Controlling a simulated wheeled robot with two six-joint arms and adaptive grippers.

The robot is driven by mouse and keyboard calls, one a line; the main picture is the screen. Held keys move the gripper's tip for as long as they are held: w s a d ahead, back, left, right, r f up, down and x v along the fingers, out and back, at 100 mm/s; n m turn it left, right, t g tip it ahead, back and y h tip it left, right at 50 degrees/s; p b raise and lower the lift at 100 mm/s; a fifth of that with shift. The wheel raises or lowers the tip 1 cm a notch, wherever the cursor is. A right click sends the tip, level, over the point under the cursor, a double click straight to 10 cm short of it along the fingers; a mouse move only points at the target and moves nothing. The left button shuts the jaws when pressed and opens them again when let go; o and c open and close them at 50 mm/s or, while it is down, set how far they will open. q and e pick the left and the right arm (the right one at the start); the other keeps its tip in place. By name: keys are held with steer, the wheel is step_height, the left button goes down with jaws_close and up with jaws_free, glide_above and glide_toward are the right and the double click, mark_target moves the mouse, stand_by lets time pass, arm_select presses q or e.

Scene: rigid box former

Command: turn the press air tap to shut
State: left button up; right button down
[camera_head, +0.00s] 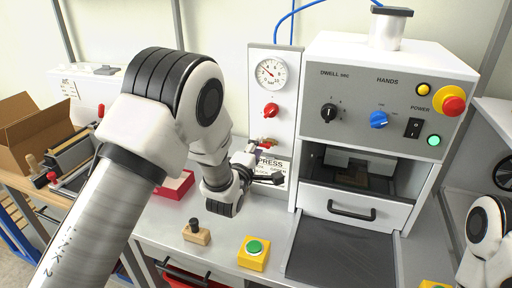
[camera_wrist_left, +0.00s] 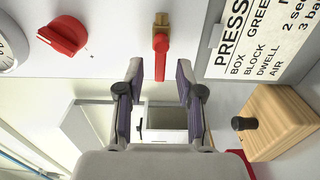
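The press air tap has a brass body and a red lever. It shows small on the press's grey-white side panel in the head view (camera_head: 269,142), below the gauge and red knob. In the left wrist view the tap (camera_wrist_left: 161,52) is upper middle, with its red lever pointing down the picture from the brass part. My left gripper (camera_head: 270,162) is at the panel beside the tap. In the left wrist view its fingers (camera_wrist_left: 160,85) are open, one on each side of the lever, with gaps visible. Whether the lever lies at fingertip depth is unclear. My right gripper is out of view.
A red knob (camera_head: 271,110) and pressure gauge (camera_head: 271,74) sit above the tap. The PRESS label (camera_head: 272,168) is close below it. A wooden block with a black knob (camera_head: 196,232) and a yellow box with a green button (camera_head: 254,252) stand on the bench.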

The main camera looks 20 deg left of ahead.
arm_select(q)
jaws_close()
steer(key=shift+r+m, duration=0.1)
steer(key=shift+m, duration=0.3)
steer(key=m+b, duration=0.1)
steer(key=m, duration=0.1)
steer(key=r+m+b, duration=0.1)
steer(key=m+b, duration=0.1)
steer(key=m, duration=0.1)
steer(key=m+b, duration=0.1)
steer(key=m, duration=0.2)
steer(key=shift+d+r, duration=0.3)
steer(key=shift+d, duration=0.1)
steer(key=m, duration=0.1)
steer(key=m+b, duration=0.1)
steer(key=m, duration=0.1)
steer(key=d+m+b, duration=0.1)
steer(key=shift+r+m, duration=0.3)
steer(key=shift+s+d+r+m+b, duration=0.1)
steer(key=shift+d+m+b, duration=0.15)
steer(key=shift+m+b, duration=0.6)
steer(key=shift+d+r+m+b, duration=0.1)
steer(key=shift+d+m+b, duration=0.15)
steer(key=shift+m, duration=1.2)
